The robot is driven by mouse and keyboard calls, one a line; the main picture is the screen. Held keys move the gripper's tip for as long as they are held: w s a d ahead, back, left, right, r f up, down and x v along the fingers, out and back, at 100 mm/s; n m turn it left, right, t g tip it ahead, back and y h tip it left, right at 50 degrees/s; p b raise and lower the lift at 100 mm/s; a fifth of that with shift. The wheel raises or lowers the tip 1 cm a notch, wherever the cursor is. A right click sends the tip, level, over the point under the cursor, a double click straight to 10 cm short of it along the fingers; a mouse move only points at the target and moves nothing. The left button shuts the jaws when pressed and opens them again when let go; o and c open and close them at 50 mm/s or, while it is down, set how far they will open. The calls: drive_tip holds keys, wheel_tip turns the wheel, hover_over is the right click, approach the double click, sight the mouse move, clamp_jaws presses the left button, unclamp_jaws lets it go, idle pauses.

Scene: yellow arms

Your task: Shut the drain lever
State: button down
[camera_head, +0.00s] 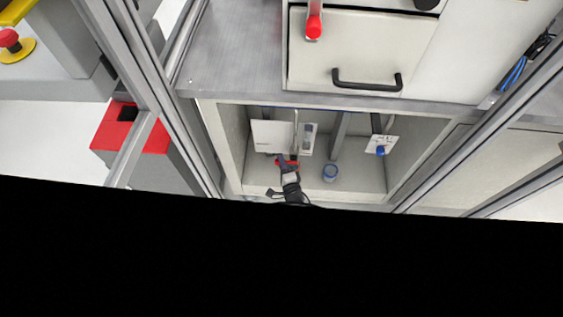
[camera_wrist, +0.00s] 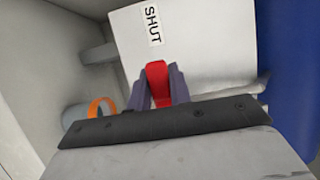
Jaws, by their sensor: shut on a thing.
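The drain lever shows as a red handle (camera_wrist: 157,80) in the wrist view, in front of a white panel (camera_wrist: 190,40) that bears a "SHUT" label (camera_wrist: 153,25). My gripper (camera_wrist: 158,88) is shut on the red handle, with one dark finger on each side of it. In the head view my gripper (camera_head: 287,167) is inside the open lower compartment, at a red part of the lever (camera_head: 283,160) below the white panel (camera_head: 268,136). My gripper hides the handle's lower part in the wrist view.
A blue knob (camera_head: 381,150) on a small white plate is farther right. The compartment's left wall (camera_head: 228,145) is close by. A drawer with a black handle (camera_head: 367,84) is above.

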drive_tip(key=c, duration=1.3)
unclamp_jaws()
drive_tip(key=shift+w+r, duration=0.1)
drive_tip(key=shift+p+v, duration=2.4)
drive_tip(key=shift+v, duration=4.55)
